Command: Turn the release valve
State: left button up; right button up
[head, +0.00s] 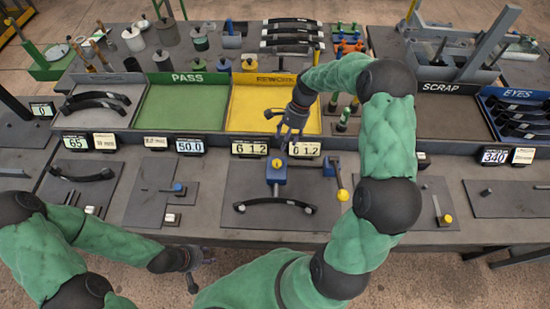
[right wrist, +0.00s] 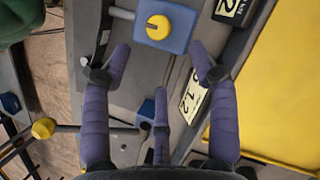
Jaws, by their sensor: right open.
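A blue block (head: 276,175) with a round yellow knob (head: 277,163) on top stands on the dark middle plate. The knob (right wrist: 158,27) shows at the top of the right wrist view, ahead of the fingertips. A lever with a yellow ball end (head: 343,195) stands to its right; the ball (right wrist: 43,128) is at left in the wrist view. No label shows which part is the release valve. My right gripper (head: 288,138) is open and empty, above and behind the blue block, fingers spread (right wrist: 160,65). My left gripper (head: 190,267) is low by the table's front edge; its fingers are unclear.
Behind are a green PASS tray (head: 180,108), a yellow tray (head: 250,110) and a dark SCRAP tray (head: 445,115).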

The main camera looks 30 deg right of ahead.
aim_at(277, 163)
jog(key=x, duration=1)
jog(key=shift+s+a, duration=0.15)
jog(key=c, duration=1.1)
